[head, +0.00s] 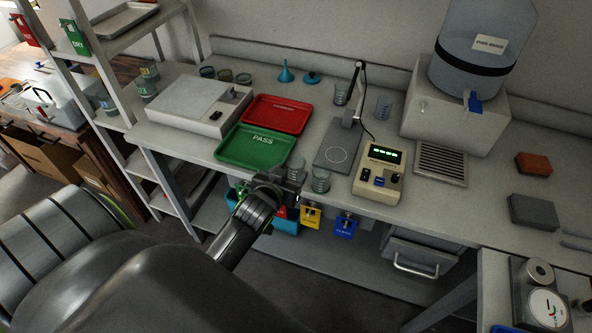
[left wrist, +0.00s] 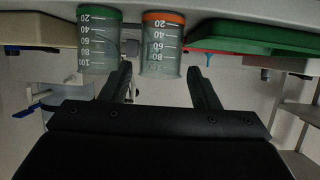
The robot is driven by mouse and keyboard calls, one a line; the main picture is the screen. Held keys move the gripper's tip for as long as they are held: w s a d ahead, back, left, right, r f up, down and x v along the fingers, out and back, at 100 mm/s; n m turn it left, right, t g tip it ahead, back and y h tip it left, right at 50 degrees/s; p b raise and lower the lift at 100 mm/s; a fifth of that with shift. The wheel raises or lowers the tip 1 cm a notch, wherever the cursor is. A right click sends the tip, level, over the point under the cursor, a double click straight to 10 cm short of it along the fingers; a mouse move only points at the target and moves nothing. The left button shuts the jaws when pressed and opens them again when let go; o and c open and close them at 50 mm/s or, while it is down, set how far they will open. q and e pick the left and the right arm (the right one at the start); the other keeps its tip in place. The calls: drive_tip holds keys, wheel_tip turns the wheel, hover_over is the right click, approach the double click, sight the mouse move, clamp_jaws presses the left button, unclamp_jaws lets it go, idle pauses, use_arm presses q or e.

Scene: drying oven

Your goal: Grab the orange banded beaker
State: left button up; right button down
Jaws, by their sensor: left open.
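The orange banded beaker (left wrist: 163,45) is a clear graduated beaker, shown upside down in the left wrist view, with its orange band at the top of the picture. It stands at the front edge of the bench; in the head view it appears to be the clear beaker (head: 297,165) beside the green tray, partly hidden by my gripper. My left gripper (left wrist: 160,70) is open, with its fingers on either side of this beaker's line and the beaker ahead of or between the tips. In the head view my left gripper (head: 283,184) is at the bench edge. My right gripper is not in view.
A green banded beaker (left wrist: 98,45) stands close beside, also seen in the head view (head: 320,181). The green PASS tray (head: 235,160), red tray (head: 262,121), stirrer plate (head: 330,160) and meter (head: 370,187) are near.

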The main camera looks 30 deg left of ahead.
sight(293, 170)
use_arm(q)
drive_tip(key=x, duration=0.5)
drive_tip(key=c, duration=0.8)
drive_tip(key=shift+r, duration=0.1)
